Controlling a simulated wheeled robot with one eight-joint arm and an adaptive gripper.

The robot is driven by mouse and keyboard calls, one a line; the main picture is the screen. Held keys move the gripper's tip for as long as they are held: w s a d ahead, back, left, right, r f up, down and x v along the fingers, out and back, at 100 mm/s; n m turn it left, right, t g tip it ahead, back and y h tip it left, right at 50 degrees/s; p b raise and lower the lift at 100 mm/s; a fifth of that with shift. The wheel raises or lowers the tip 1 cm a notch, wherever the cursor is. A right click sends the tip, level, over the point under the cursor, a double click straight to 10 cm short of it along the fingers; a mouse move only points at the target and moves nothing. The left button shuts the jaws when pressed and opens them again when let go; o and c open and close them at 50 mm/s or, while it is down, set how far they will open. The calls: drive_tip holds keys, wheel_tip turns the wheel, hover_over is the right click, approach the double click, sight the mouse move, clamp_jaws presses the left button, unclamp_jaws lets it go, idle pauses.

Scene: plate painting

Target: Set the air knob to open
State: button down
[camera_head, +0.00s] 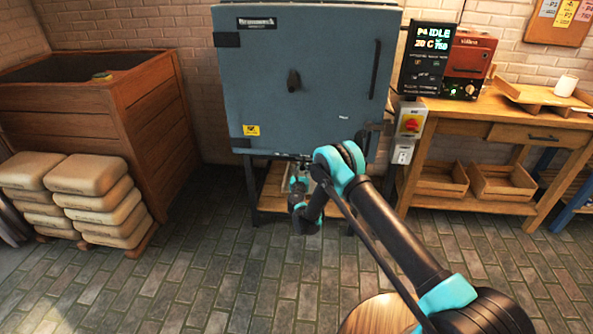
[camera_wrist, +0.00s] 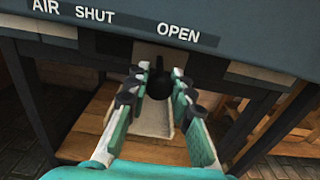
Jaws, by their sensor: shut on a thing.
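The air knob (camera_wrist: 158,84) is a small round black knob under the lower edge of the blue-grey kiln (camera_head: 315,70). In the wrist view it sits below the label strip (camera_wrist: 110,20), nearer the word OPEN than the word SHUT. My gripper (camera_wrist: 160,73) has its teal and white fingers on both sides of the knob and is shut on it. In the head view my gripper (camera_head: 299,183) is below the kiln's front edge, partly hidden by my arm. The knob cannot be made out there.
A wooden shelf (camera_wrist: 90,130) lies below the kiln between dark legs. A red switch box (camera_head: 411,122) hangs at the kiln's right, beside a wooden workbench (camera_head: 480,112). Stacked sacks (camera_head: 95,195) and a large wooden bin (camera_head: 140,115) stand left. The brick floor in front is open.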

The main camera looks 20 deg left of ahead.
drive_tip(key=shift+w+d, duration=0.1)
drive_tip(key=shift+d, duration=0.55)
drive_tip(key=c, duration=1.3)
unclamp_jaws()
